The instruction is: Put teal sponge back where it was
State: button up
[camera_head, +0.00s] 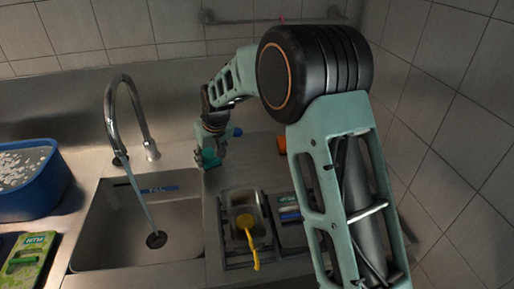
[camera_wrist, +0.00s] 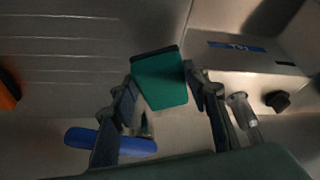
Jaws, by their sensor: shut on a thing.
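The teal sponge (camera_wrist: 160,82) is held between the two fingers of my gripper (camera_wrist: 160,74) in the wrist view, with a dark layer along its top edge. In the head view the sponge (camera_head: 208,159) shows as a small teal block under my gripper (camera_head: 212,143), near the right back corner of the sink. My gripper is shut on it. In the head view it appears close to the counter; I cannot tell whether it touches. A blue elongated object (camera_wrist: 112,142) lies beside the gripper, and its blue end (camera_head: 238,132) shows behind the gripper in the head view.
The metal sink (camera_head: 105,225) is left of my gripper, with a curved faucet (camera_head: 112,105) over it. An orange object (camera_head: 292,143) lies right. A container (camera_head: 235,200) with a yellow utensil (camera_head: 250,240) stands in front. A blue tub (camera_head: 45,195) stands far left.

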jog(key=w+d+p, duration=0.1)
jog(key=w+d, duration=0.2)
jog(key=d, duration=0.1)
jog(key=w+d, duration=0.3)
jog(key=d, duration=0.2)
jog(key=w+d+p, duration=0.1)
jog(key=w+d, duration=0.2)
jog(key=d, duration=0.2)
jog(key=shift+w+d+p, duration=0.1)
jog(key=shift+w+p, duration=0.15)
jog(key=shift+p, duration=0.05)
jog(key=shift+f+p, duration=0.35)
jog(key=shift+f, duration=1.45)
jog(key=o, duration=1)
jog(key=shift+r, duration=0.1)
jog(key=b+v, duration=0.1)
jog(key=v, duration=1.1)
